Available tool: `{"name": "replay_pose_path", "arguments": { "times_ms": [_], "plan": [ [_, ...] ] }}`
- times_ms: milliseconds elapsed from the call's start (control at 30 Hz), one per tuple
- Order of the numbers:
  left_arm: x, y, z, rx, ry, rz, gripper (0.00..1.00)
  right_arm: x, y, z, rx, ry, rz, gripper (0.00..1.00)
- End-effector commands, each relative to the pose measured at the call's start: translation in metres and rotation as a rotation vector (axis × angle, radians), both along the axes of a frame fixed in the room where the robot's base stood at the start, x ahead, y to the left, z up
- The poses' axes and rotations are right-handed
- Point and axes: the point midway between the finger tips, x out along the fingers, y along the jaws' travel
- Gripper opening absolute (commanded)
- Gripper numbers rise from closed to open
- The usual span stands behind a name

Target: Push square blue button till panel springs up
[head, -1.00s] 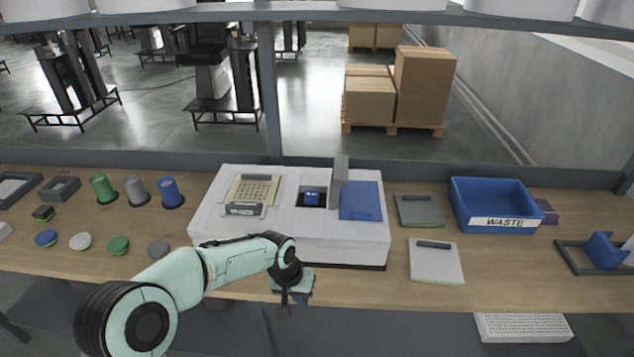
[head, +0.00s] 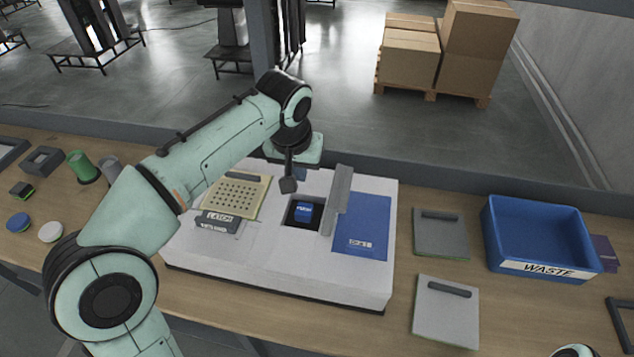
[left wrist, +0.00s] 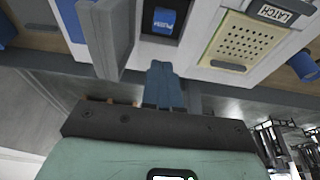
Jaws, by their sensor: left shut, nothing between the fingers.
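The square blue button (head: 304,211), marked PUSH, sits in a dark square recess in the white console (head: 270,262). It also shows in the left wrist view (left wrist: 165,20). A beige perforated panel (head: 240,193) lies flat left of it, with a grey LATCH label (head: 219,222) at its front. A grey upright plate (head: 338,200) stands just right of the button, with a flat blue panel (head: 362,228) beyond it. My left gripper (head: 300,175) is shut and empty, over the console's back part behind the button. Its fingertips (left wrist: 163,68) appear apart from the button.
A blue WASTE bin (head: 541,240) and two grey plates (head: 440,234) (head: 445,312) are right of the console. Green (head: 83,167) and grey cylinders stand left, with blue (head: 18,222) and white (head: 51,232) discs in front. The upright plate closely borders the button's right side.

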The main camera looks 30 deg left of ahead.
Motion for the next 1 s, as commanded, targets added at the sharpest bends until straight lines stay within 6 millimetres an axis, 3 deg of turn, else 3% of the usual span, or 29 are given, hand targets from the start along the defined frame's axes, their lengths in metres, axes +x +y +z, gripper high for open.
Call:
{"name": "replay_pose_path", "arguments": {
  "times_ms": [567, 1000],
  "plan": [
    [0.001, 0.001, -0.009, 0.000, 0.004, 0.000, 0.00, -0.002, 0.000, -0.002, 0.000, 0.003, 0.000, 0.43],
    [0.024, 0.006, -0.092, 0.000, 0.007, -0.001, 0.00, -0.011, 0.000, -0.016, 0.000, 0.013, 0.000, 0.43]
  ]
}}
